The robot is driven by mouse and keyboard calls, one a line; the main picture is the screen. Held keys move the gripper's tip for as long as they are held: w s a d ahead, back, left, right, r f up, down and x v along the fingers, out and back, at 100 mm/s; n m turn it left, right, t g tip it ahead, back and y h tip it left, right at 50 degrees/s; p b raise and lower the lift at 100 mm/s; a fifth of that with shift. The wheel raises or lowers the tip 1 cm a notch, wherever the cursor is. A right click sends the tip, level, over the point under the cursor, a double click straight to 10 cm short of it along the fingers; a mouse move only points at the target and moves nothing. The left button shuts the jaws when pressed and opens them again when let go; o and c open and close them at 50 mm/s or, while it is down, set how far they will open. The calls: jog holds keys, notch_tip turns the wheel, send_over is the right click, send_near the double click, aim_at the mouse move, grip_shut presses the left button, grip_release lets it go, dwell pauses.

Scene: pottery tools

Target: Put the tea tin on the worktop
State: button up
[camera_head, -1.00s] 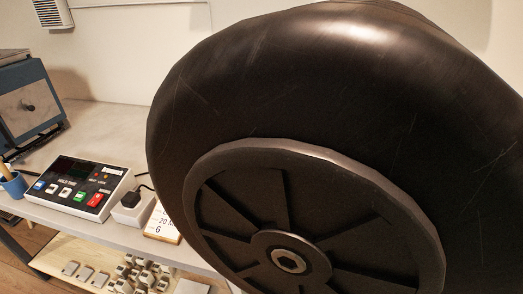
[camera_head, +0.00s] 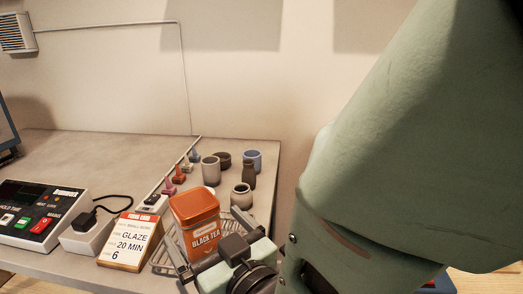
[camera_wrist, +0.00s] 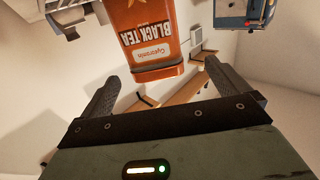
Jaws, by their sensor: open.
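The tea tin (camera_head: 194,219) is an orange box with a copper-coloured lid and a "BLACK TEA" label. It is upright near the worktop's front edge, over a wire rack (camera_head: 160,262); what its base rests on is hidden. My gripper (camera_head: 212,246) is open, with its fingers near the tin's front and right side. In the wrist view the picture is upside down, and the tin (camera_wrist: 150,35) shows beyond and between the spread fingers (camera_wrist: 163,84), with nothing gripped. The worktop (camera_head: 85,165) is a pale grey slab along the wall.
Bare worktop lies at the back left.

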aim_at(194, 207)
jog(key=shift+p+x, duration=0.9)
jog(key=shift+x, duration=2.65)
jog(key=shift+w+d+r, duration=0.15)
jog(key=shift+w+d, duration=0.05)
jog(key=c, duration=1.7)
